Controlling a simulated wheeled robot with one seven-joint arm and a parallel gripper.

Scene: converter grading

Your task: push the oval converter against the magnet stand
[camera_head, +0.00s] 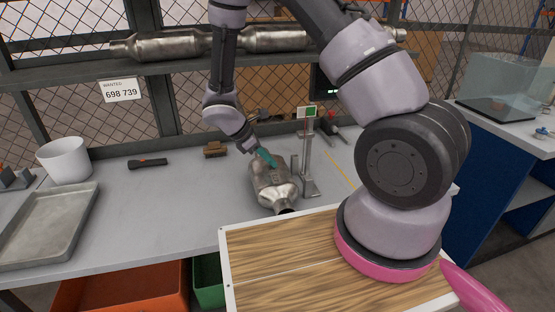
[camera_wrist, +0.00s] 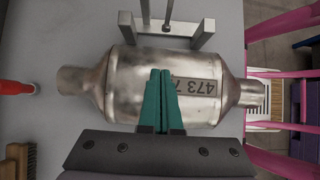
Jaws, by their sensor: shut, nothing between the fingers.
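The oval converter (camera_head: 268,182) is a metal can with a narrow pipe at each end, lying on the grey bench. In the wrist view the converter (camera_wrist: 125,88) lies across the picture, with a label reading 473 7 partly hidden by my fingers. My gripper (camera_head: 268,158) has teal fingers, shut and empty, over the converter's body; they also show in the wrist view (camera_wrist: 160,80). I cannot tell whether they touch it. The magnet stand (camera_head: 307,160) is a metal post with a small green display, right beside the converter. In the wrist view its base (camera_wrist: 203,30) lies very close to the converter's upper edge.
A brush (camera_head: 215,149), a flashlight (camera_head: 148,163), a white bucket (camera_head: 65,160) and a grey tray (camera_head: 45,228) are on the bench to the left. A red-handled tool (camera_head: 331,122) lies behind the stand. A wooden board (camera_head: 280,258) is in front.

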